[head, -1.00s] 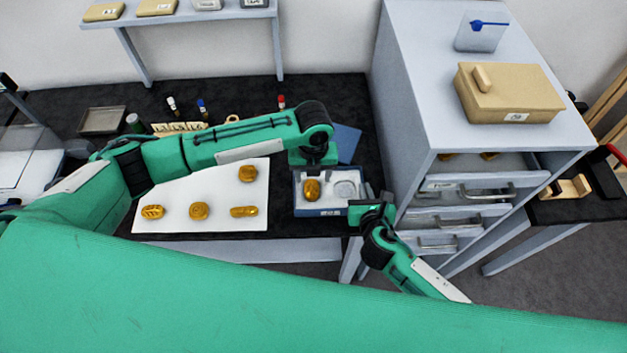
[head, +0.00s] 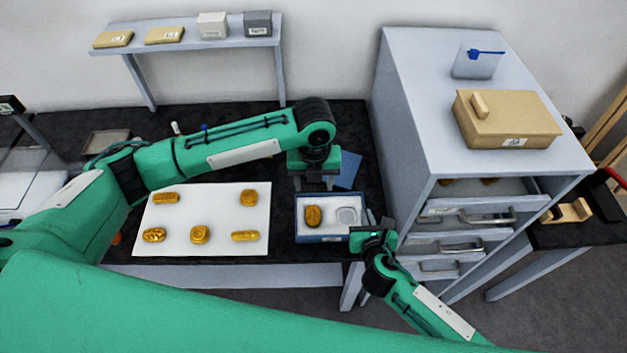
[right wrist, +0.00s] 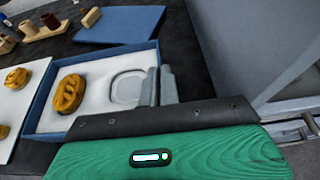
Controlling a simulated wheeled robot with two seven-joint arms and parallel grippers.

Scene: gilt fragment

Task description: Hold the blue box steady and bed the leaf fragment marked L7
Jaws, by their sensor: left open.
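The blue box (head: 320,239) stands open on the dark bench, with a white padded inside. A gold fragment (head: 313,216) lies in its left part, and a rounded recess (head: 347,215) on the right is empty. Both show in the right wrist view, the fragment (right wrist: 69,93) and the recess (right wrist: 128,86). My left gripper (head: 315,183) is open and empty, above the box's far edge. My right gripper (right wrist: 160,84) is closed about the box's right wall. Several gold fragments lie on a white mat (head: 215,213); the L7 mark cannot be read on any.
A blue lid-like panel (head: 346,170) lies behind the box. A grey drawer cabinet (head: 400,165) stands close on the right, its top drawer (head: 485,196) partly open. A tan lidded box (head: 508,122) sits on top. A shelf (head: 190,40) stands at the back.

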